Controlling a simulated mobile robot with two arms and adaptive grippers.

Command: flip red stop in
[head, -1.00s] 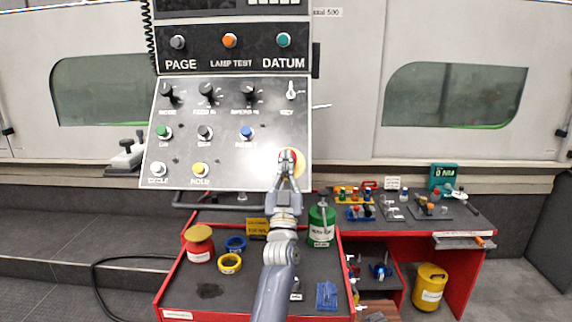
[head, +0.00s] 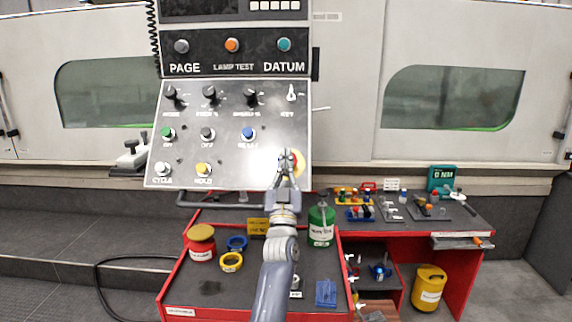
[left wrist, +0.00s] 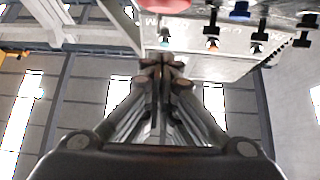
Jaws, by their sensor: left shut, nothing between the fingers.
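The red stop (head: 299,158) is a round red button with a yellow surround at the lower right of the sloped grey control panel (head: 225,150). My left gripper (head: 288,158) is in front of it and hides part of it, its fingertips at the button's left side in the head view. Whether they touch cannot be told. In the left wrist view, the left fingers (left wrist: 160,68) are closed together and empty. A pinkish-red round knob (left wrist: 172,4) is cut off by the top edge there, apart from the fingertips. My right gripper is out of view.
A yellow HOLD button (head: 203,169) and blue button (head: 248,133) are left of the stop. Below, the red-edged cart (head: 210,300) carries a green canister (head: 321,224), a red pot (head: 201,243) and rings. A handrail (head: 230,205) runs under the panel.

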